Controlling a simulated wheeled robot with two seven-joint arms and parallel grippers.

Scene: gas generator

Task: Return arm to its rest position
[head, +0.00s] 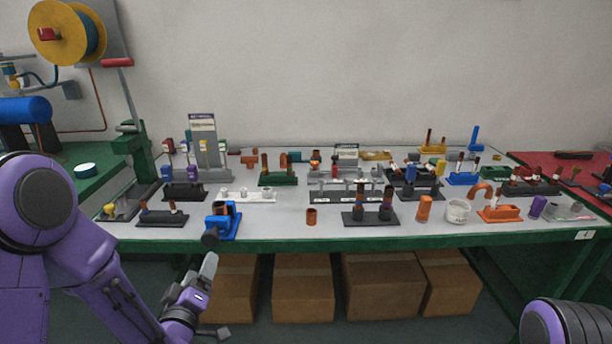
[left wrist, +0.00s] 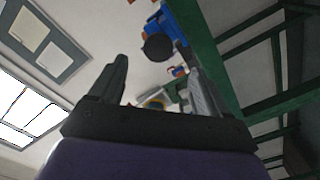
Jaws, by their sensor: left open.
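My left gripper (head: 214,298) hangs below and in front of the table's front edge, at the lower left of the head view. Its fingers are spread and nothing shows between them. In the left wrist view the two fingers of the left gripper (left wrist: 158,85) stand apart, with the ceiling and the table edge beyond. My right gripper does not show; only a purple and dark part of my right arm is at the bottom right of the head view.
The grey table (head: 270,232) holds several small fixtures and parts. A blue fixture (head: 222,221) stands at its front edge, above my left gripper. Cardboard boxes (head: 302,287) sit under the table. A green bench (head: 95,185) is at left, a red one (head: 545,160) at right.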

